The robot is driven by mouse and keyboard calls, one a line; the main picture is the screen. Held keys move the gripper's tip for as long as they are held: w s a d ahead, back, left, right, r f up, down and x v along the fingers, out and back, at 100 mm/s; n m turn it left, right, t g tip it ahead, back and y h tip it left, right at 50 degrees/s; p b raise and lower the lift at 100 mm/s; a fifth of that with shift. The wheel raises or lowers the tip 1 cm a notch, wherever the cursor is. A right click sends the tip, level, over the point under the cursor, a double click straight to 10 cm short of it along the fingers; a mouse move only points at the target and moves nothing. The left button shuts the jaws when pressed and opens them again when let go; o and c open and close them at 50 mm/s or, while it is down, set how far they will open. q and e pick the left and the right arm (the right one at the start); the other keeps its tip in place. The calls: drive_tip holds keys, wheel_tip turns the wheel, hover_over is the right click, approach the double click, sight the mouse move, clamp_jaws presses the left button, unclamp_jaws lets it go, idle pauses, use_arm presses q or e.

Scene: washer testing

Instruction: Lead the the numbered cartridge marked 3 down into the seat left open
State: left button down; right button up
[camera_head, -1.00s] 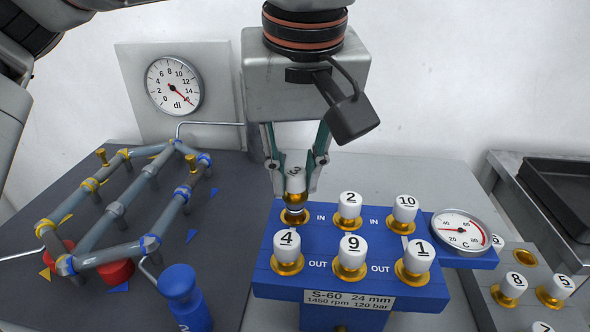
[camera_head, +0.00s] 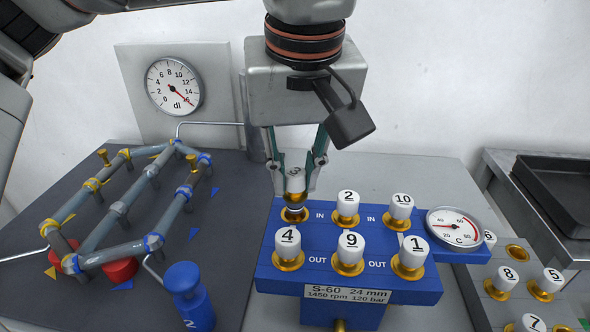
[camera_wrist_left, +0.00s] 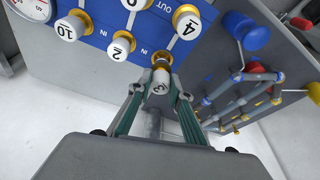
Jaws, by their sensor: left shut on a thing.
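My left gripper (camera_head: 294,172) is shut on a white-capped cartridge (camera_head: 296,184) with a brass lower part. Its number is too small to read surely. In the left wrist view the cartridge (camera_wrist_left: 161,84) sits between the fingertips, against the block's edge. The block's other seats hold cartridges 2 (camera_head: 348,203), 10 (camera_head: 401,206), 4 (camera_head: 287,243), 9 (camera_head: 350,247) and 1 (camera_head: 412,251). My right gripper is out of view.
A round gauge (camera_head: 455,228) sits at the block's right. A grey rack (camera_head: 487,273) there holds more cartridges and an empty brass hole (camera_head: 517,254). A black tray (camera_head: 560,190) lies behind.

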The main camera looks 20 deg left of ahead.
sight(296, 193)
use_arm(q)
drive_tip(key=shift+f, duration=0.2)
drive_tip(key=shift+f, duration=1.55)
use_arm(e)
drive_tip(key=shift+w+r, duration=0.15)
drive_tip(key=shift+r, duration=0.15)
use_arm(q)
drive_tip(key=c, duration=1.8)
unclamp_jaws()
drive_tip(key=shift+o, duration=0.2)
drive_tip(key=shift+r, duration=0.15)
